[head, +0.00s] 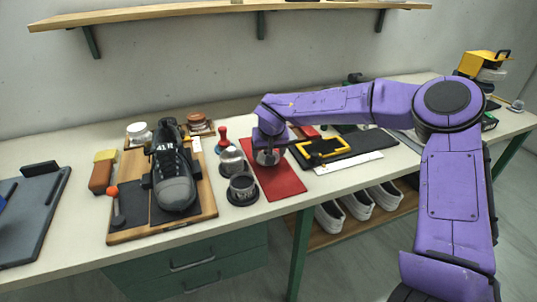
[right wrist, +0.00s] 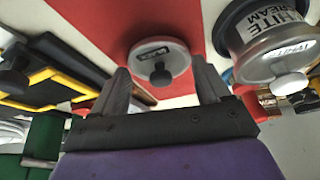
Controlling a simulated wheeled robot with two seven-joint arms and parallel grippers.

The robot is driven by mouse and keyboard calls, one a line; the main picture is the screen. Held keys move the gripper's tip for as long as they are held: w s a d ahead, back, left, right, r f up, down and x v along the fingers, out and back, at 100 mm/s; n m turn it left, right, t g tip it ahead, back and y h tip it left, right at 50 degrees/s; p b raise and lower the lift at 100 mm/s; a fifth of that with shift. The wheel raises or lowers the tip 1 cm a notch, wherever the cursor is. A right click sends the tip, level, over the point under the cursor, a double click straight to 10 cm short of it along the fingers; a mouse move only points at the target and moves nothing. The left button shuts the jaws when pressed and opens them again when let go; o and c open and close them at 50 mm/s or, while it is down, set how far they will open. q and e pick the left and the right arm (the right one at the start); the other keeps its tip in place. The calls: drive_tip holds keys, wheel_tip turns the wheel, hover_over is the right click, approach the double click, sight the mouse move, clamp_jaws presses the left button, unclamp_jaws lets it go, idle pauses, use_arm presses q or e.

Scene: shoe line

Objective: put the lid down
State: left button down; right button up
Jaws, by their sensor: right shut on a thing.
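My right gripper (head: 267,150) is over the red mat (head: 284,184). In the right wrist view, its two fingers (right wrist: 160,82) are closed around a round silver lid (right wrist: 148,50) with a black knob and a small dark label. The lid is in front of the red mat; whether it touches the mat is not clear. Left of the mat in the head view stand two tins: a silver one (head: 231,161) behind and a dark-rimmed one (head: 242,190) in front. A tin marked white cream (right wrist: 270,35) shows in the right wrist view. My left gripper is not in view.
A wooden board (head: 205,208) with a black sneaker (head: 174,180) stands left of the tins. A red-handled tool (head: 223,137) stands behind them. A black mat with a yellow frame (head: 322,158) lies to the right. The red mat's front part is clear.

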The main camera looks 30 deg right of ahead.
drive_tip(key=shift+s+f, duration=0.1)
drive_tip(key=shift+f, duration=0.4)
drive_tip(key=shift+w+f, duration=0.15)
drive_tip(key=shift+w, duration=0.1)
drive_tip(key=o, duration=1)
drive_tip(key=shift+s+r, duration=0.1)
drive_tip(key=shift+r, duration=0.15)
drive_tip(key=v, duration=1.1)
drive_tip(key=shift+s+r+p, duration=0.2)
drive_tip(key=shift+r+p, duration=0.15)
